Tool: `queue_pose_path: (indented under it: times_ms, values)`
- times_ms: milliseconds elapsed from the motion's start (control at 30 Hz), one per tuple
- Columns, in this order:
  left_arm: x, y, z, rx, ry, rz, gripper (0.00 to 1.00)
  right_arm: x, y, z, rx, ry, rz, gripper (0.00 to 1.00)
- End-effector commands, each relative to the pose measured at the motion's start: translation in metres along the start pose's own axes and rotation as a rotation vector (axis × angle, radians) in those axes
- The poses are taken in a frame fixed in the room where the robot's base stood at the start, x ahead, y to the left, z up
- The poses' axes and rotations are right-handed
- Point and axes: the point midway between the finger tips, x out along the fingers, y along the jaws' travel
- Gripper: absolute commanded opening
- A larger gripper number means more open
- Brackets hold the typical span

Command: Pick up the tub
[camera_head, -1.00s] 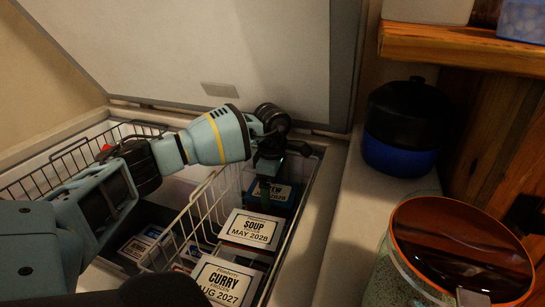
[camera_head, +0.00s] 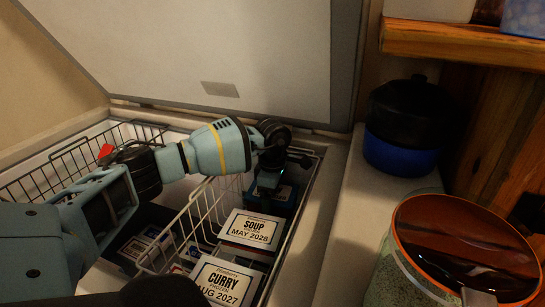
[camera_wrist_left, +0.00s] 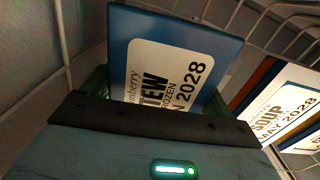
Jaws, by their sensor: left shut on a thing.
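The tub held by my left gripper (camera_head: 270,178) has a blue lid and a white label ending in "TEW", "FROZEN" and "2028". It fills the middle of the left wrist view (camera_wrist_left: 195,45). In the head view the tub (camera_head: 284,196) is at the back right of the open chest freezer, mostly hidden under my gripper. The left gripper is shut on it, and its dark edge covers part of the label in the wrist view. I cannot tell whether the tub is clear of what lies under it.
A soup tub (camera_head: 250,229) and a curry tub (camera_head: 225,283) lie nearer in the same freezer bay. A wire basket (camera_head: 188,215) borders them on the left. The freezer lid (camera_head: 230,50) stands open behind. A blue-black pot (camera_head: 403,130) and an orange-rimmed container (camera_head: 465,245) stand right.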

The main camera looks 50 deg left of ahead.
Motion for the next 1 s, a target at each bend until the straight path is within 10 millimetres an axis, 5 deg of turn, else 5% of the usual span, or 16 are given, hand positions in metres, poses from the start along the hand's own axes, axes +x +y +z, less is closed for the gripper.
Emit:
queue_pose_path:
  times_ms: [333,767,1000]
  values:
    - [-0.020,-0.003,0.000,0.001,-0.004,0.005,0.48,-0.004,-0.001,-0.004,-0.001,0.005,-0.001,0.36]
    - [-0.118,-0.003,0.001,0.001,-0.006,0.007,0.48,-0.012,-0.003,-0.020,-0.004,0.028,-0.003,0.36]
    - [-0.117,-0.039,-0.004,0.004,0.001,0.002,0.48,-0.013,-0.004,-0.020,-0.004,0.028,-0.003,0.36]
